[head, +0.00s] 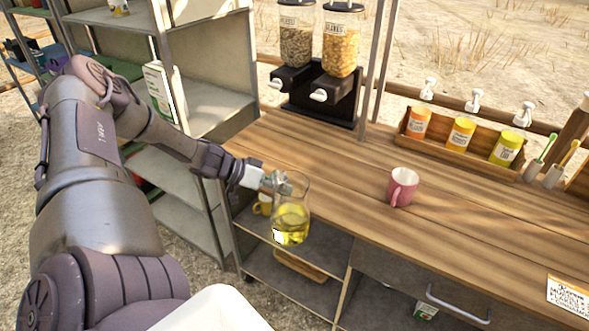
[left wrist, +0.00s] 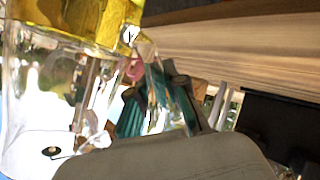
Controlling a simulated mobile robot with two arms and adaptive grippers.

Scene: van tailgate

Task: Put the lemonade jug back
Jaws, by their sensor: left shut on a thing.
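The lemonade jug (head: 291,222) is clear with yellow liquid in its lower part. My left gripper (head: 279,183) is shut on it near its upper side, and the jug looks upright. In the head view the jug is at the front edge of the wooden counter (head: 340,195), overlapping the shelf below it. I cannot tell its exact height against the counter. The left wrist view shows the jug's clear wall and yellow liquid (left wrist: 80,18) close to the gripper fingers (left wrist: 160,105). My right gripper is not in view.
A pink mug (head: 402,187) stands on the counter to the right. A yellow mug (head: 263,205) is on the shelf behind the jug. Dispensers (head: 318,90) and a wooden rack of labelled jars (head: 461,135) stand at the back. Grey shelving (head: 215,105) is at the left.

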